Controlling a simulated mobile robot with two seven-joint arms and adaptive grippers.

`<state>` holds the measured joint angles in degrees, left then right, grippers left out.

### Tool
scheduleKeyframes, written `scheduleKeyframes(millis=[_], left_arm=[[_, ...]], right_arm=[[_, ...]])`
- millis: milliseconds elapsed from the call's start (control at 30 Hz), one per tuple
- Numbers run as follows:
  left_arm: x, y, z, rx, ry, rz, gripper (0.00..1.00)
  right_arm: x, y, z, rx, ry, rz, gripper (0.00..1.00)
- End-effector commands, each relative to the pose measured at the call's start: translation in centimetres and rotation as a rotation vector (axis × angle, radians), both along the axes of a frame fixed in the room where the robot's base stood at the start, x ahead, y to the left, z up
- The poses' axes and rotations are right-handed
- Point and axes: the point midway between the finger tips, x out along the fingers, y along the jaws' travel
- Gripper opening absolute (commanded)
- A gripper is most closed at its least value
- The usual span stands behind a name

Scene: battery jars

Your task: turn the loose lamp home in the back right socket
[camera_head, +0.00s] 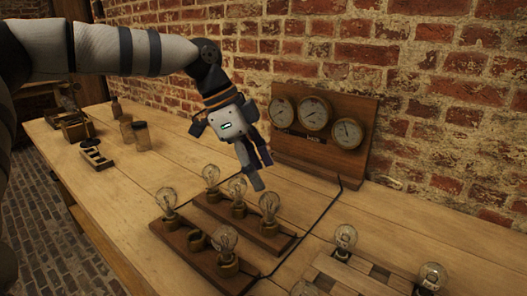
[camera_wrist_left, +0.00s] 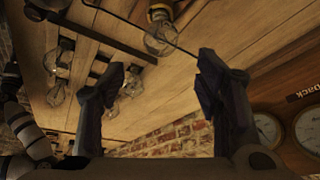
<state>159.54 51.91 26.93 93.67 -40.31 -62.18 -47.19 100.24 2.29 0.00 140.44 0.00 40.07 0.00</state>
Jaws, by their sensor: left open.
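In the head view, the back board (camera_head: 214,207) carries a row of clear glass lamps in brass sockets. The lamp at its right end (camera_head: 269,203) stands in the back right socket (camera_head: 268,228); whether it is loose does not show. My left gripper (camera_head: 260,174) is open and empty, above and behind this row, apart from the lamps. In the left wrist view the open fingers (camera_wrist_left: 163,78) frame empty space, with one lamp (camera_wrist_left: 160,38) just beyond them; I cannot tell which lamp it is. My right gripper is not in view.
The front board (camera_head: 200,262) holds two lamps (camera_head: 167,198) (camera_head: 224,243) and an empty middle socket (camera_head: 196,240). A gauge panel (camera_head: 345,160) stands behind against the brick wall. A lamp tray (camera_head: 350,280) is at right; a dark cable (camera_head: 317,221) crosses the table. Jars (camera_head: 141,134) stand left.

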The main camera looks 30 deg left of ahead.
Motion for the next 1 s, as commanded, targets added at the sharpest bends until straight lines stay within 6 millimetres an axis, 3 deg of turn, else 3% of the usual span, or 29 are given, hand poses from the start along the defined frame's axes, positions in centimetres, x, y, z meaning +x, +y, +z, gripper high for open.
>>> scheduleKeyframes(millis=[33,100,300,467,733,767,1000], left_arm=[[0.3,-0.4,-2.0,0.000,0.017,-0.001,0.58],[0.6,-1.1,-3.8,-0.001,0.018,-0.001,0.58],[1.5,-2.7,-7.5,-0.001,0.013,0.000,0.58],[1.9,-3.2,-8.8,0.000,0.008,0.001,0.58],[1.9,-3.4,-8.8,0.000,0.004,0.002,0.58],[1.9,-3.3,-8.8,0.000,0.004,0.002,0.56],[1.9,-3.3,-8.8,0.000,0.004,0.002,0.02]], right_arm=[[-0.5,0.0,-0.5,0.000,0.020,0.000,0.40],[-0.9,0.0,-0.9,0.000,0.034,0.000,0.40],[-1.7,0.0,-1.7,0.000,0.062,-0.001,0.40],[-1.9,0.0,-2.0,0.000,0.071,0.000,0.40],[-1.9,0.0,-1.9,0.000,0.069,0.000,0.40],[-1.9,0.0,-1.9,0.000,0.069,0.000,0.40],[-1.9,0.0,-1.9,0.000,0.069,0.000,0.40]])
